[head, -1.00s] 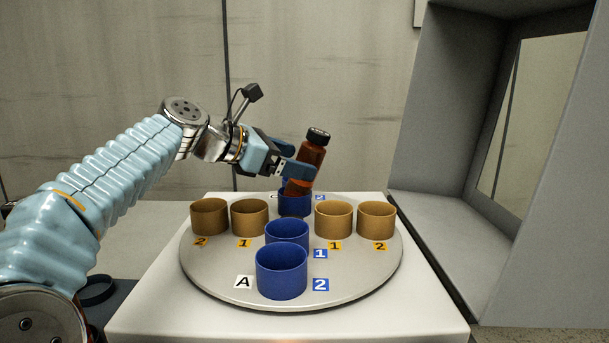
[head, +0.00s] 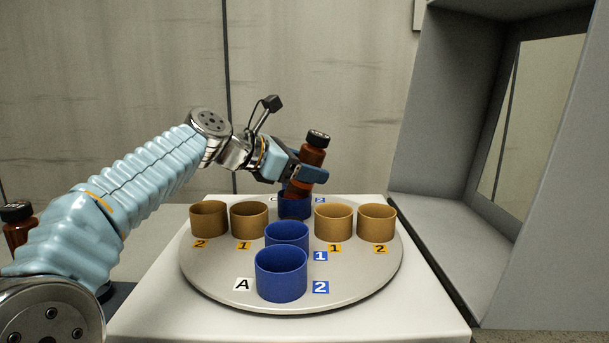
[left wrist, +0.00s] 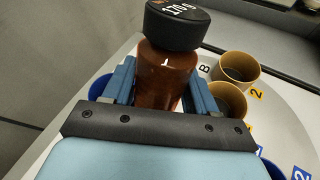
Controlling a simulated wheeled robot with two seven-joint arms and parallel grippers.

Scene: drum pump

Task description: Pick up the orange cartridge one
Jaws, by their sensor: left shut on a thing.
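A brown-orange bottle-shaped cartridge (head: 311,157) with a black cap stands slightly tilted in my left gripper (head: 310,172), above the far blue cup (head: 294,207) on the turntable. In the left wrist view the cartridge (left wrist: 163,78) sits between the two blue fingers of my left gripper (left wrist: 163,88), its cap marked "170" and partly cut off. The gripper is shut on it. The cartridge's lower end is close to the far cup's rim; I cannot tell whether it is inside. My right gripper is not in view.
The round grey turntable (head: 220,275) stands on a white table (head: 150,310). It carries tan cups at left (head: 209,218) and right (head: 376,223), and blue cups in front (head: 281,274). Another dark-capped bottle (head: 18,225) stands at the far left. A grey cabinet (head: 440,130) rises at right.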

